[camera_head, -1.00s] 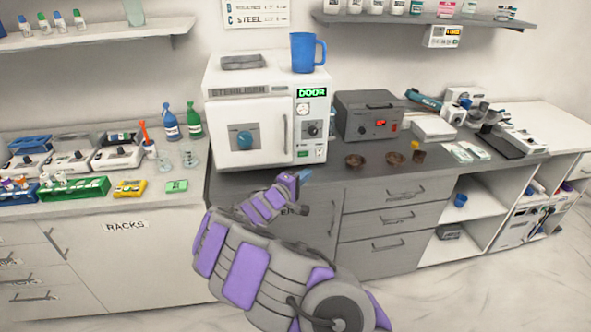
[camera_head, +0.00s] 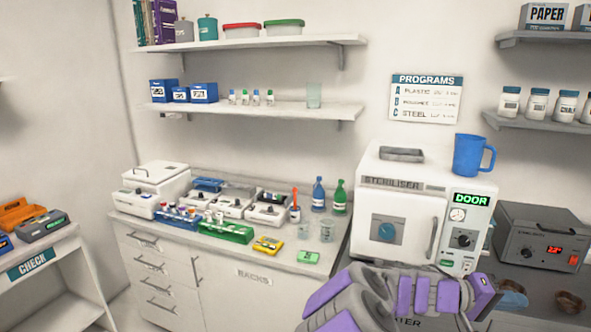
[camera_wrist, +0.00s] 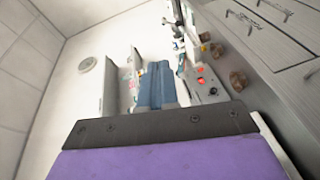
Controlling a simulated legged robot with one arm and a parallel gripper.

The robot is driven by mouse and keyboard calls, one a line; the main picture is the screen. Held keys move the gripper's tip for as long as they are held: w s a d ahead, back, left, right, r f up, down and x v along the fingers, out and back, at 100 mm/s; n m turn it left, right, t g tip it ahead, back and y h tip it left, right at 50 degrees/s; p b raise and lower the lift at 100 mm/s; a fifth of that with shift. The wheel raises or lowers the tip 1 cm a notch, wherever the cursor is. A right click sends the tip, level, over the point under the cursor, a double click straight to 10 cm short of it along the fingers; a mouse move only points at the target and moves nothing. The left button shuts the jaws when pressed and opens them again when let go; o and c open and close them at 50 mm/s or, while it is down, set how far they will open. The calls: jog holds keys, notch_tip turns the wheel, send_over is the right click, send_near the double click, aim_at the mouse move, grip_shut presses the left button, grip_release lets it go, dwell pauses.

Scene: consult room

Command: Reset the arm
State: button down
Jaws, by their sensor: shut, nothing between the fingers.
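My arm, grey with purple panels, shows at the lower right of the head view, in front of the counter below the steriliser. In the wrist view a dark bar and a purple panel of my own fill the bottom, and the room looks strongly tilted.
The steriliser's door is closed, its display reads DOOR, and a blue mug (camera_head: 470,156) stands on top. A grey power unit (camera_head: 543,238) is to its right. Racks, bottles and a green tray (camera_head: 224,233) crowd the left counter (camera_head: 130,222). Shelves (camera_head: 250,110) hang above.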

jog(key=s+a+f+m+g+y, duration=0.1)
jog(key=s+a+f+m+y, duration=0.1)
jog(key=s+a+y, duration=0.85)
jog(key=s+a+f+n+y, duration=0.1)
jog(key=s+a+f+y, duration=0.1)
jog(key=s+a, duration=0.3)
jog(key=s+a+f+n+t+y, duration=0.1)
jog(key=s+a, duration=0.4)
jog(key=a, duration=0.6)
jog(key=s+a+f+n+y, duration=0.2)
jog(key=s+a, duration=0.3)
jog(key=a, duration=0.3)
jog(key=shift+s+a+f+n+t+y, duration=0.15)
jog(key=shift+s+f+n+t+y, duration=0.2)
jog(key=shift+n, duration=0.35)
jog(key=shift+a, duration=0.15)
jog(key=shift+a, duration=0.3)
jog(key=shift+d, duration=0.35)
jog(key=shift+a, duration=0.2)
